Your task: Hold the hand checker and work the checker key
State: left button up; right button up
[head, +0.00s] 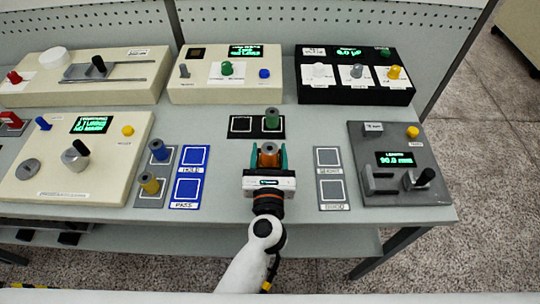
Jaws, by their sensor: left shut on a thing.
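My left gripper (268,152) stands over the middle of the table with its teal fingers on either side of a brown-orange cylindrical part (268,148). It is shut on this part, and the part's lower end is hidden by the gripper. I cannot tell whether any thing in view is the hand checker or which control is the checker key. My right gripper is not in view.
A black tray (242,134) just behind the gripper bears a green-topped spindle (271,119). Blue pads (188,189) and two more spindles (158,151) lie left. Grey pads (331,188) and a grey length gauge (390,190) stand right. Cream and black consoles (355,92) line the back.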

pick_arm(q)
jog(key=shift+w+d+r+n, duration=0.3)
jog(key=shift+w+r, duration=0.15)
jog(key=shift+r, duration=0.15)
jog(key=o, duration=1.3)
jog(key=shift+w+a, duration=0.1)
jog(key=shift+s+a+f, duration=0.1)
jog(key=shift+s+f, duration=0.15)
jog(key=shift+s, duration=1.2)
jog(key=shift+s+a+f, duration=0.1)
jog(key=shift+s+f, duration=0.1)
jog(key=shift+s, duration=1.25)
jog(key=shift+s+a+f, duration=0.1)
jog(key=shift+s+f, duration=0.15)
jog(key=shift+s, duration=1.2)
